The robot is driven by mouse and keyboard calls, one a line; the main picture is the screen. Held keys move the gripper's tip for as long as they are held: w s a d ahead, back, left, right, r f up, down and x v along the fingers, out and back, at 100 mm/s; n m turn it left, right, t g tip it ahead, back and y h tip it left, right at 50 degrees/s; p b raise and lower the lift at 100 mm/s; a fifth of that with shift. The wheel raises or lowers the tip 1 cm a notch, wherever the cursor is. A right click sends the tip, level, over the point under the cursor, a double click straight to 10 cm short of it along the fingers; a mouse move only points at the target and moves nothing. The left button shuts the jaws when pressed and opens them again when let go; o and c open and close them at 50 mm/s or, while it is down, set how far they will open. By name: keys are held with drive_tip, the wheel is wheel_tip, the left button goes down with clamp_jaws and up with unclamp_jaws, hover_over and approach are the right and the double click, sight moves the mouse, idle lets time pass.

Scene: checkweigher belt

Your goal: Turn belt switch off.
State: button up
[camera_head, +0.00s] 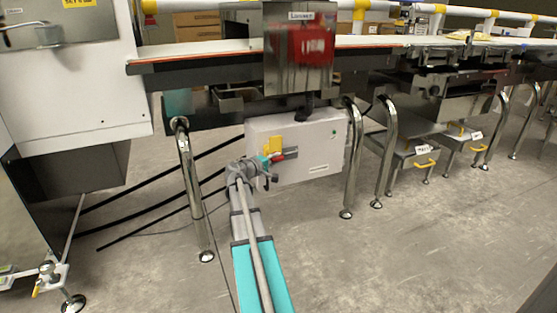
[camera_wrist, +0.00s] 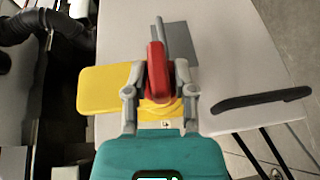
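The belt switch has a red handle (camera_head: 278,158) on the front of a light grey control box (camera_head: 320,145) under the belt. In the wrist view the red handle (camera_wrist: 157,70) stands between my two fingers, lengthwise in the picture. A yellow plate (camera_wrist: 104,90) lies to its left and below it, and a grey plate (camera_wrist: 178,42) is behind it. My gripper (camera_wrist: 160,70) has a finger close against each side of the handle and appears shut on it. In the head view my gripper (camera_head: 266,168) is at the box's lower left, partly covering the switch.
A dark bar (camera_wrist: 262,98) sticks out to the right in the wrist view. Chrome legs (camera_head: 190,185) and (camera_head: 350,160) stand on both sides of the box. Black cables (camera_head: 150,215) run at left.

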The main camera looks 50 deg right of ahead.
drive_tip(key=shift+o, duration=0.8)
drive_tip(key=shift+s, duration=0.15)
drive_tip(key=shift+d, duration=0.1)
drive_tip(key=w+a+t+y+p, duration=0.1)
drive_tip(key=w+a+y+p, duration=0.2)
drive_tip(key=a, duration=0.8)
drive_tip(key=w+a+t+y+p, duration=0.1)
drive_tip(key=a+y+p, duration=0.3)
drive_tip(key=a, duration=0.6)
drive_tip(key=w+a+t+y+p, duration=0.1)
drive_tip(key=w+a+p, duration=0.3)
drive_tip(key=a, duration=0.7)
drive_tip(key=s+a+r+n+y+p, duration=0.1)
drive_tip(key=s+a+r+y+p, duration=0.2)
drive_tip(key=a, duration=0.7)
drive_tip(key=s+a+r+y+p, duration=0.1)
drive_tip(key=s+a+y+p, duration=0.2)
drive_tip(key=a, duration=0.7)
drive_tip(key=s+a+r+n+y+p, duration=0.1)
drive_tip(key=s+a+r+y+p, duration=0.3)
drive_tip(key=a, duration=0.7)
wheel_tip(320, 180, up, 35)
drive_tip(key=w+h+p, duration=0.1)
drive_tip(key=w+p, duration=0.1)
drive_tip(key=p, duration=3.6)
drive_tip(key=shift+w+d+f, duration=0.15)
drive_tip(key=shift+w+d, duration=0.05)
drive_tip(key=shift+d, duration=0.15)
